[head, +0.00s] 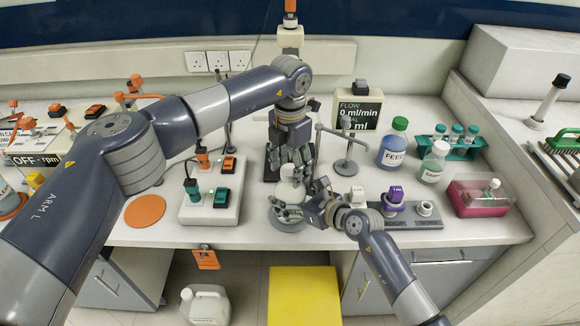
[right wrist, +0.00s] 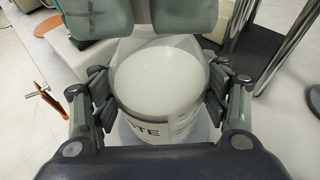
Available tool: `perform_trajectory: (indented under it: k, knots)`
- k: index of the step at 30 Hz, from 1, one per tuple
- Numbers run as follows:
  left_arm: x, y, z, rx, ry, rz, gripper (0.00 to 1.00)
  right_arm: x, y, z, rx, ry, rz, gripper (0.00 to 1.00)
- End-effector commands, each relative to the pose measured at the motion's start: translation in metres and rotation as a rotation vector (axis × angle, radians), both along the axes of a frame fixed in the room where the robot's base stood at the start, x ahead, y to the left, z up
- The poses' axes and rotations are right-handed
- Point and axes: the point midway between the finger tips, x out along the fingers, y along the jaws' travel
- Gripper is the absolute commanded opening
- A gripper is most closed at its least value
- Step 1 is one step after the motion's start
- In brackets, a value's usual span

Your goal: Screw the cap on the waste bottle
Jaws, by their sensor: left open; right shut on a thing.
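The waste bottle (head: 291,190) stands upright on a round grey base, with part of its label (right wrist: 165,132) reading "TE" in the right wrist view. Its body is pale and translucent with white inside. My right gripper (head: 288,208) is shut around the bottle's body from the right, with fingers on both sides in the wrist view (right wrist: 158,98). My left gripper (head: 291,160) is open and points down right over the bottle's top. Its finger pads (right wrist: 178,16) show at the top of the wrist view. They hide the bottle's mouth, and I cannot make out the cap.
A switch box (head: 212,190) stands left of the bottle. A metal stand (head: 346,165) is behind right, near the green-capped feed bottle (head: 393,147). A grey tray with purple and white items (head: 400,218) lies to the right. An orange disc (head: 145,210) lies on the left bench.

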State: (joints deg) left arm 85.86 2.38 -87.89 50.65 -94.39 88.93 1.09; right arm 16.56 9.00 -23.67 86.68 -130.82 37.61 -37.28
Motion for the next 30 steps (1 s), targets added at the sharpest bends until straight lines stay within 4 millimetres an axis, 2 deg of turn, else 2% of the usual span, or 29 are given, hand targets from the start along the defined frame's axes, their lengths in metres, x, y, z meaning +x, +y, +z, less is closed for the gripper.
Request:
perform_trajectory:
  k: [9, 20, 30]
  knots:
    - [0.001, 0.0, 0.039, -0.002, -0.003, 0.0, 0.56, -0.001, 0.0, -0.004, -0.004, 0.006, 0.001, 0.03]
    - [0.0, 0.0, 0.043, -0.001, -0.001, 0.01, 0.55, -0.001, 0.0, -0.004, -0.004, 0.006, 0.001, 0.03]
    - [0.0, -0.001, 0.07, -0.001, -0.002, 0.336, 0.55, -0.001, 0.0, -0.004, -0.004, 0.006, 0.001, 0.03]
